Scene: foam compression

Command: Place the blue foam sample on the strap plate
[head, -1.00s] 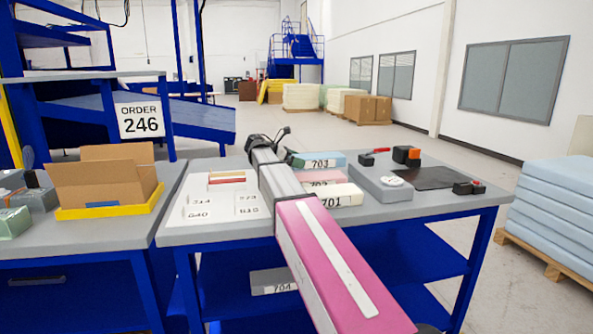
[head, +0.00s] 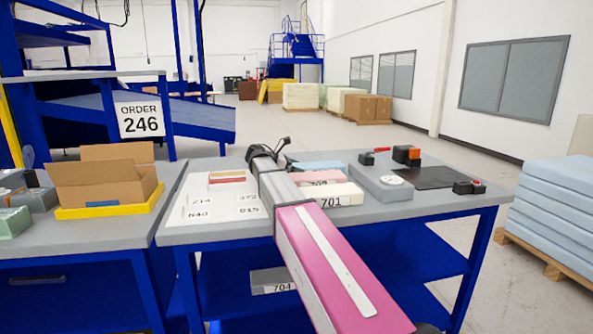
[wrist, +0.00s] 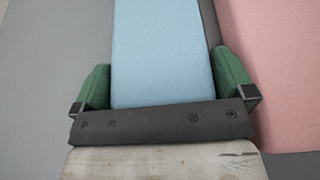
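The blue foam sample (head: 318,165) lies on the worktable behind a pink sample, its label not readable now. In the wrist view the blue sample (wrist: 162,50) lies between the green finger pads of my gripper (wrist: 164,86). The pads sit close along its two sides; I cannot tell whether both press on it. In the head view my gripper (head: 268,155) is at the table's back and partly hidden by my arm. A dark flat plate (head: 428,177) lies at the table's right; I cannot tell whether it is the strap plate.
The pink sample (head: 335,178) and cream sample 701 (head: 345,194) lie in front of the blue one. A grey device (head: 378,182) with a white disc stands to their right. A white card board (head: 212,218) lies left. A black device (head: 468,187) sits near the right edge.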

